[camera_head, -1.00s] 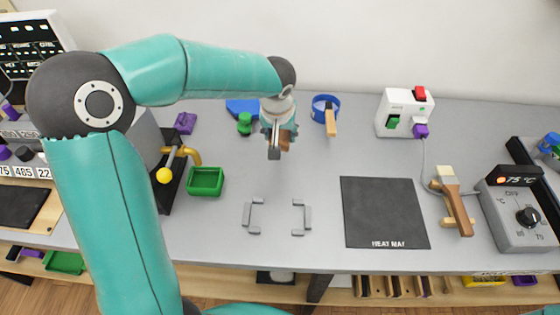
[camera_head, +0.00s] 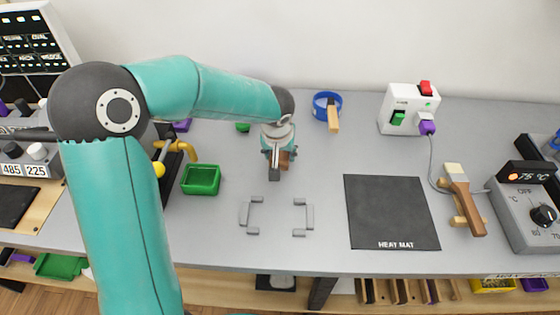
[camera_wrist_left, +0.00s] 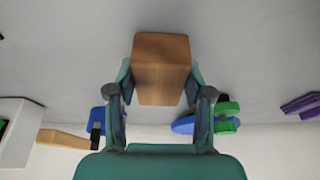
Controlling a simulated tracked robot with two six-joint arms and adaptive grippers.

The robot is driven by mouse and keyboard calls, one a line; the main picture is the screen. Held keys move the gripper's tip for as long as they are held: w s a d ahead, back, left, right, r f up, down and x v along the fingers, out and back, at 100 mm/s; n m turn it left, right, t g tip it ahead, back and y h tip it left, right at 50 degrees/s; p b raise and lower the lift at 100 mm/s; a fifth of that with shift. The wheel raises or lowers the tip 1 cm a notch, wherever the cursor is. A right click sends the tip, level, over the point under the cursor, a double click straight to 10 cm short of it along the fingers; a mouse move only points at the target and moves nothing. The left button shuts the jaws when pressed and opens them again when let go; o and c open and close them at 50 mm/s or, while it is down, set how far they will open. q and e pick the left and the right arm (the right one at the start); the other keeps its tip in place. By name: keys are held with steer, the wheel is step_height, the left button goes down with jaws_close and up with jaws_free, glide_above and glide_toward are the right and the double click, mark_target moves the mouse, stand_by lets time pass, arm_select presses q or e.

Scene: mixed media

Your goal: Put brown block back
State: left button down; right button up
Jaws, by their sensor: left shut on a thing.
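The brown block (camera_wrist_left: 162,70) is a wooden block between the two fingers of my left gripper (camera_wrist_left: 160,90) in the left wrist view. In the head view my left gripper (camera_head: 275,168) points down over the grey table behind the grey corner brackets, and a bit of the brown block (camera_head: 284,158) shows beside its fingers. The gripper is shut on the block. I cannot tell how high the block is above the table. My right gripper is not in view.
Grey corner brackets (camera_head: 245,213) mark an empty spot on the table. A green tray (camera_head: 201,180) is to the left, a black heat mat (camera_head: 390,212) to the right. A blue ring-shaped container (camera_head: 327,103) and a white switch box (camera_head: 408,110) stand at the back.

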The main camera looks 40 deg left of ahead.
arm_select(q)
steer(key=shift+f, duration=0.2)
stand_by(0.5)
steer(key=shift+c, duration=1.1)
jaws_free()
steer(key=c, duration=0.4)
steer(key=p+v, duration=0.3)
steer(key=v, duration=0.6)
